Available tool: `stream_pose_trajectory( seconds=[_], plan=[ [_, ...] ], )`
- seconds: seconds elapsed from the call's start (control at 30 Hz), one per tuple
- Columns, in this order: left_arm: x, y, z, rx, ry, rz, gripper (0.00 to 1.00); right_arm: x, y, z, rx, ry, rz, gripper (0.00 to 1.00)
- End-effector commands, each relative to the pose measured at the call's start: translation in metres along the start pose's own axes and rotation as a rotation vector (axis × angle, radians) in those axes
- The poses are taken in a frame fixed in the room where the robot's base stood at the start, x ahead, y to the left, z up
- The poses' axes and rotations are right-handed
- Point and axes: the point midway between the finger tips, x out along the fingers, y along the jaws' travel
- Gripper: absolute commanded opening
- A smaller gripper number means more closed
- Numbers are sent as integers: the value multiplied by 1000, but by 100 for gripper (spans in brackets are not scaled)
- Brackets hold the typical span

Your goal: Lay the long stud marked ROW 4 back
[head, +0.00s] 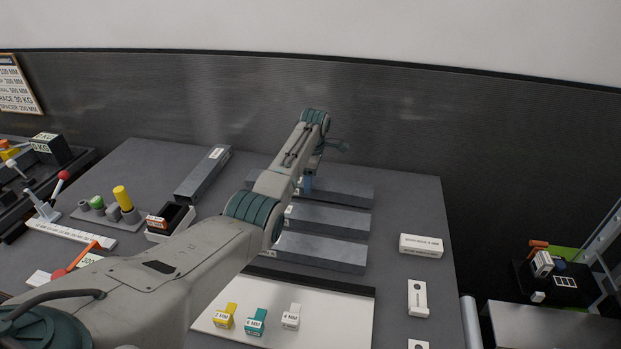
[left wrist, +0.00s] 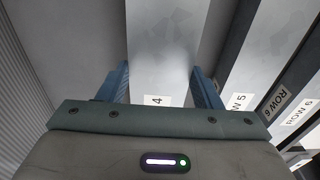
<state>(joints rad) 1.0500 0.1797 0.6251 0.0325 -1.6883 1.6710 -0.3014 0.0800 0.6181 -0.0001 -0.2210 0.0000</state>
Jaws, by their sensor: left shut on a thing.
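The far grey stud (head: 345,190) of the row in the middle of the bench is in my left gripper (head: 308,183). In the left wrist view its pale top (left wrist: 163,50) runs between the two blue fingers of the left gripper (left wrist: 162,90), and its label shows a 4, the rest hidden by the gripper body. The stud lies level, parallel to its neighbours; I cannot tell whether it touches the bench. The ROW 5 stud (head: 330,217) and the ROW 6 stud (head: 322,252) lie nearer. My right gripper is out of view.
Another long grey stud (head: 203,175) lies angled at the back left. A white board (head: 340,335) with yellow, teal and white marked blocks is in front. White labelled blocks (head: 421,245) stand at the right. A dark box (head: 170,222) is left of my arm. The bench behind the row is clear.

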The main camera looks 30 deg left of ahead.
Motion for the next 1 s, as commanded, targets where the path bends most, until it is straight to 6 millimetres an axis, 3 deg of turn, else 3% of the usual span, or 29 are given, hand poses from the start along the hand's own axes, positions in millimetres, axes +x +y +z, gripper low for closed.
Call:
stream_pose_trajectory(
  seconds=[0.13,0.47,0.5,0.57,0.6,1.0],
  plan=[
    [10,0,1,0,0,3,11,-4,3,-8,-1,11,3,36],
    [14,0,1,0,0,3,11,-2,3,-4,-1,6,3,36],
    [14,0,1,0,0,2,65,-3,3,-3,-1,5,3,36],
    [14,0,1,0,0,2,76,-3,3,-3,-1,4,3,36],
    [14,0,1,0,0,2,81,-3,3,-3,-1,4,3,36],
    [5,1,0,0,0,3,81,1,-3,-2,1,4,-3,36]
  ],
)
